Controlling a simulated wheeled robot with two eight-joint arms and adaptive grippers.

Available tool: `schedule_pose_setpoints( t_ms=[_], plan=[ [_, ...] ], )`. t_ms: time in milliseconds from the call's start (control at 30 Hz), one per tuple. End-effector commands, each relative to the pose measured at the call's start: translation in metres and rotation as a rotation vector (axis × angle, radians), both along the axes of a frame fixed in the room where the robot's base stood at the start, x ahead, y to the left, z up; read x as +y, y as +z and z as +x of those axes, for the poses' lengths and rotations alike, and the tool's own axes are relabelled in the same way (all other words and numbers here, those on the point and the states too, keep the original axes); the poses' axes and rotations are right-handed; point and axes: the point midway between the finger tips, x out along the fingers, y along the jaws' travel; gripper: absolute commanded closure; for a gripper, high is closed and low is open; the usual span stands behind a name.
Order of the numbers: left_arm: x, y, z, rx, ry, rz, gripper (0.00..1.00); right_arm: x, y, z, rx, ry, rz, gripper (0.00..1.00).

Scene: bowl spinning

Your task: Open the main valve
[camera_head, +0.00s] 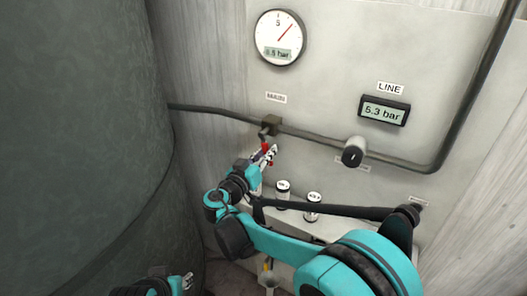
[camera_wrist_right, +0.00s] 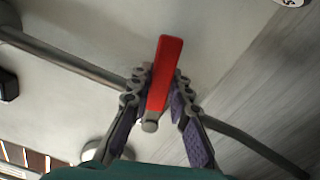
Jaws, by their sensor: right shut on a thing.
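The main valve (camera_head: 271,125) sits on the dark pipe, just below the label that reads MAIN. Its red handle (camera_head: 265,147) hangs below the valve body and also shows in the right wrist view (camera_wrist_right: 166,65) as a flat red lever. My right gripper (camera_head: 268,156) is at the handle. In the right wrist view its two fingers (camera_wrist_right: 161,82) stand on either side of the lever, shut on it. My left gripper (camera_head: 187,281) shows only in part at the bottom edge of the head view, apart from everything, and its jaw opening is unclear.
A round gauge (camera_head: 280,37) hangs above the valve. The LINE display (camera_head: 385,110) reads 5.3 bar. A black knob (camera_head: 353,151) sits on the pipe to the right. Two small canisters (camera_head: 283,194) (camera_head: 313,206) stand on a shelf below. A big dark tank (camera_head: 75,130) fills the left.

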Motion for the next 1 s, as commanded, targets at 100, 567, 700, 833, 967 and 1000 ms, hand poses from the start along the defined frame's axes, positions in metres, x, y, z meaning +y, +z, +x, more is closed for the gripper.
schedule_pose_setpoints(
  t_ms=[100,567,700,833,967,1000],
  plan=[
    [0.0,0.003,0.0,0.0,0.0,0.0,0.66,-0.005,0.003,-0.004,0.061,0.0,-0.088,1.0],
    [0.0,0.014,0.0,0.0,0.0,0.0,0.66,-0.023,0.018,-0.016,0.306,0.0,-0.451,1.0],
    [0.0,0.019,0.0,0.0,0.0,0.0,0.66,-0.027,0.024,-0.018,0.38,0.0,-0.56,1.0],
    [0.0,0.023,0.0,0.0,0.0,0.0,0.66,-0.03,0.031,-0.021,0.45,0.0,-0.663,1.0],
    [0.0,0.028,0.0,0.0,0.0,0.0,0.66,-0.033,0.037,-0.022,0.517,0.0,-0.762,1.0],
    [0.0,0.029,0.0,0.0,0.0,0.0,0.66,-0.033,0.039,-0.022,0.536,0.0,-0.791,1.0]
  ],
)
